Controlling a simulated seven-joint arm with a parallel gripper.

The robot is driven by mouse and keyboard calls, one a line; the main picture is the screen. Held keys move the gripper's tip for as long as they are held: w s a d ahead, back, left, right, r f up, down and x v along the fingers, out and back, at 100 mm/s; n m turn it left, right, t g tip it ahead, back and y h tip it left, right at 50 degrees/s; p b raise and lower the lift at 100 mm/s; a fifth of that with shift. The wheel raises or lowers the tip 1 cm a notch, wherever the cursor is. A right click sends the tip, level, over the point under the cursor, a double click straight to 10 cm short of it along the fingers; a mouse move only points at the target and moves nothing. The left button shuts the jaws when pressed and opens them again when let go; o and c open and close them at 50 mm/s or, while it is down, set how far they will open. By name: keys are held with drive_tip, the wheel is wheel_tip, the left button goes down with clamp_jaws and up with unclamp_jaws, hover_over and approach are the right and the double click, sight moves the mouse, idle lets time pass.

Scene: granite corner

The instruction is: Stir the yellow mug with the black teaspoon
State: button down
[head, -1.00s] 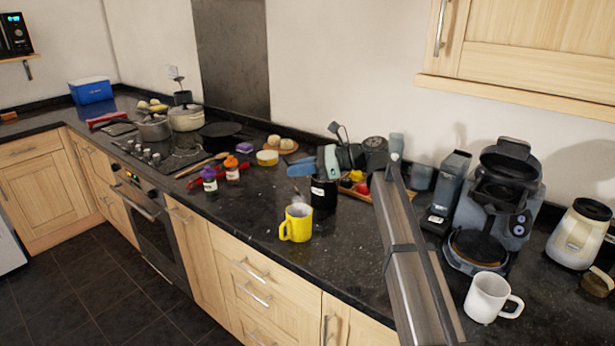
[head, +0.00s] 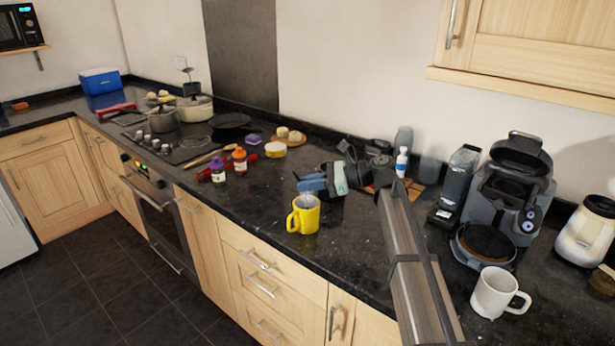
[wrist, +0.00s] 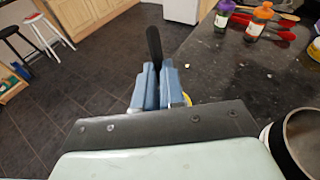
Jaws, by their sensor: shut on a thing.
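The yellow mug (head: 303,216) stands upright near the counter's front edge in the head view, its handle to the left. In the wrist view only a sliver of it (wrist: 187,99) shows beside the fingers.
A dark round container (wrist: 302,138) stands close on the right in the wrist view. Purple-capped (head: 218,170) and orange-capped (head: 239,160) bottles stand to the left. A white mug (head: 491,292) and coffee machine (head: 506,195) are to the right.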

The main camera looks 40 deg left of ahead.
sight(311, 197)
drive_tip(key=shift+w+d+f, duration=0.15)
drive_tip(key=shift+f, duration=1)
drive_tip(key=shift+w+d+f, duration=0.1)
drive_tip(key=shift+f, duration=1)
drive_tip(key=shift+w+d, duration=0.1)
